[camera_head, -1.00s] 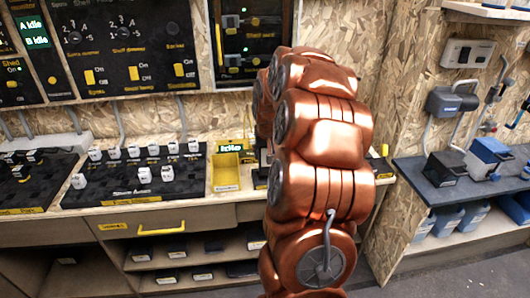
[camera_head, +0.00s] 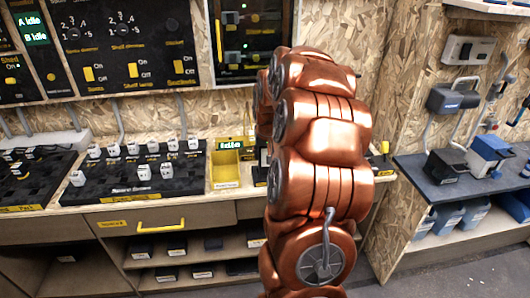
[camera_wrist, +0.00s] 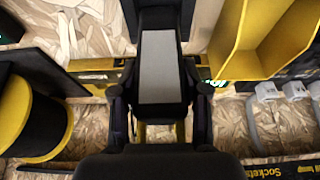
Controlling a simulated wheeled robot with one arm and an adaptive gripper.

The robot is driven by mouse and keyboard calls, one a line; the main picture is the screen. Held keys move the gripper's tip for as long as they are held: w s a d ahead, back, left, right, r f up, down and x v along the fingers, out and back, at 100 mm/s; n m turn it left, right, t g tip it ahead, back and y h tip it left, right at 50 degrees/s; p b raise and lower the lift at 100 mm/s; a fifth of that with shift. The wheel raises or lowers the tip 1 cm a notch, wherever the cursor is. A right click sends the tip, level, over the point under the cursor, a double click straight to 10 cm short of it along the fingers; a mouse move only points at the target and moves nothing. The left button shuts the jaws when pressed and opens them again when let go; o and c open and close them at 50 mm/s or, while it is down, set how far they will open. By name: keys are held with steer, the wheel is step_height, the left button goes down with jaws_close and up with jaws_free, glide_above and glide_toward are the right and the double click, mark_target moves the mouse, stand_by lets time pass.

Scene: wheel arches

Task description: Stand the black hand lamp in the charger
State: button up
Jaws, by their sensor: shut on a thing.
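The black hand lamp (camera_wrist: 161,65), a dark body with a flat grey face, is between the two black fingers of my gripper (camera_wrist: 160,112) in the wrist view. The fingers press on its sides, and its far end runs out of the top of the picture. In the head view my copper arm hides the gripper and most of the lamp. A dark piece (camera_head: 261,175) shows at the arm's left edge on the bench; I cannot tell whether it is the charger. I cannot make out the charger clearly in either view.
A yellow open bin (camera_head: 226,168) stands just left of my arm; it shows at the upper right in the wrist view (camera_wrist: 262,40). A yellow-and-black round thing (camera_wrist: 35,115) is close at the left. Left on the bench is a black board (camera_head: 125,187) with several white plugs.

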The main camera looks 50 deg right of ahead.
steer(key=shift+f+b, duration=0.65)
steer(key=shift+f, duration=0.1)
stand_by(0.6)
steer(key=o, duration=1.4)
steer(key=shift+o, duration=0.3)
steer(key=o, duration=0.4)
steer(key=shift+r+p, duration=1)
steer(key=shift+r, duration=3.5)
